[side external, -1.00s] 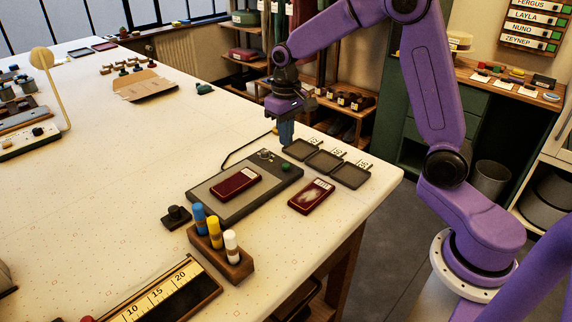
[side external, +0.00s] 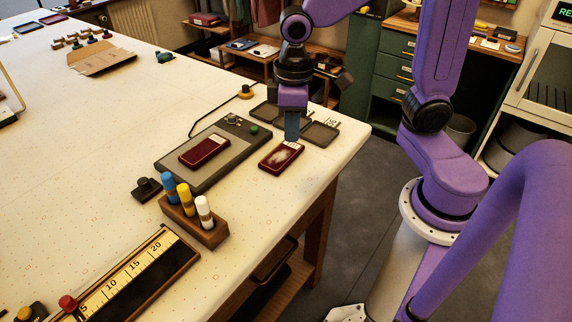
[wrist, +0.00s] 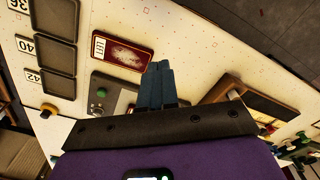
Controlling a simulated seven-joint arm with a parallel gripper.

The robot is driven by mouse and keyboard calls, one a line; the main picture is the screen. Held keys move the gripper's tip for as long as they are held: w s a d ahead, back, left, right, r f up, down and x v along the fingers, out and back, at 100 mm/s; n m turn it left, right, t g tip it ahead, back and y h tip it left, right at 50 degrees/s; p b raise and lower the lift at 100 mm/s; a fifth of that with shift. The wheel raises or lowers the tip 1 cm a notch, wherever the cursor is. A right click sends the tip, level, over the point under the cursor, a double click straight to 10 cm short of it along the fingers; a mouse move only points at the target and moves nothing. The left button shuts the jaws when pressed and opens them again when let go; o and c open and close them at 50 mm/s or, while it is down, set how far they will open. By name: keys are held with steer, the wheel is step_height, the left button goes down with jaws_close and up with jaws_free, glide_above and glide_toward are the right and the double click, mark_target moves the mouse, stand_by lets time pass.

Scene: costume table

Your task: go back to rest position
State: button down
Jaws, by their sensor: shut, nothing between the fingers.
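My gripper (side external: 292,128) is shut and empty, its blue-grey fingers pointing down over the table's right part. In the side external view its tips are just behind a dark red box (side external: 281,157) with a pale patterned top; whether they touch anything is hard to tell. In the wrist view the shut fingers (wrist: 158,70) point towards the same red box (wrist: 121,51), which lies beyond their tips. The purple arm reaches in from the right.
A grey device (side external: 226,157) bears another red box (side external: 205,151). Shallow black trays (side external: 320,133) lie behind the gripper. A wooden block (side external: 195,222) holds blue, yellow and white tubes. A ruler box (side external: 130,280) lies at the front. The table's left middle (side external: 70,160) is clear.

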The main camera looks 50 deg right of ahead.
steer(key=s+d+n, duration=0.2)
steer(key=s+n, duration=0.3)
steer(key=s, duration=0.9)
steer(key=shift+s+d+f+n, duration=0.2)
steer(key=shift+d+f+n, duration=0.1)
steer(key=shift+d+f, duration=0.1)
